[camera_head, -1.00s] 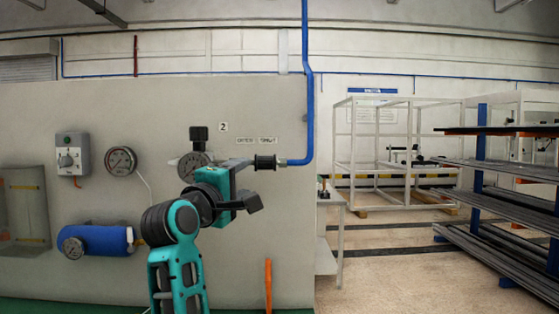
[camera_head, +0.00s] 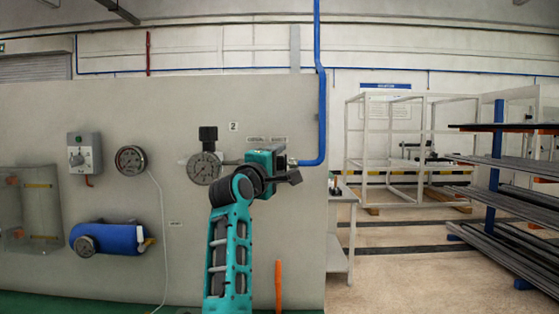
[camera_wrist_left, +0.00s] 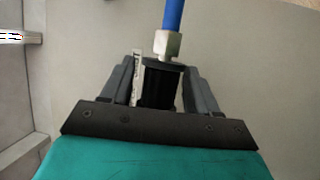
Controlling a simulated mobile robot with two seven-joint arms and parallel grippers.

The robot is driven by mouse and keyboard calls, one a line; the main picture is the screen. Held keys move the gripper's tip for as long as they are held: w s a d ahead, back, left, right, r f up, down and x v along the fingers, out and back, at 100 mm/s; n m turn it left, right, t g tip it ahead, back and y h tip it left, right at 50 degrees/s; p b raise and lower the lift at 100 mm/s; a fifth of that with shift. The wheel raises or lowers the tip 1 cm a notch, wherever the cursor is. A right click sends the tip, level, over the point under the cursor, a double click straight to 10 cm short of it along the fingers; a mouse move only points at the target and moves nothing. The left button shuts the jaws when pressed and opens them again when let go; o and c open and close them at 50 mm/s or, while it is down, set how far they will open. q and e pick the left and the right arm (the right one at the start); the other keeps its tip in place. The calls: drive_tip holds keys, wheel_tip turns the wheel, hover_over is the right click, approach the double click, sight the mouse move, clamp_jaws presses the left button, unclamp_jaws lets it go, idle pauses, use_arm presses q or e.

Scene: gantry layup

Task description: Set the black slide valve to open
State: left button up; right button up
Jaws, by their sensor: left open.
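The black slide valve (camera_wrist_left: 160,86) is a dark ribbed cylinder below a metal hex fitting (camera_wrist_left: 167,43) on a blue pipe. In the wrist view it stands between the two fingers of my left gripper (camera_wrist_left: 160,73). The fingers are open, one on each side, with a narrow gap visible beside the valve. In the head view my left gripper (camera_head: 275,157) is at the pipe's lower end on the panel and hides most of the valve. The slide position cannot be told. My right gripper is not in view.
The grey panel (camera_head: 120,105) carries a gauge with a black knob (camera_head: 204,166), another gauge (camera_head: 130,160), a switch box (camera_head: 84,152) and a blue cylinder (camera_head: 108,238). The blue pipe (camera_head: 321,100) runs up the panel's right edge. A rack (camera_head: 497,150) stands at right.

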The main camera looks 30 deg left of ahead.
use_arm(q)
drive_tip(key=shift+w+a+r, duration=0.1)
drive_tip(key=shift+w, duration=0.6)
clamp_jaws()
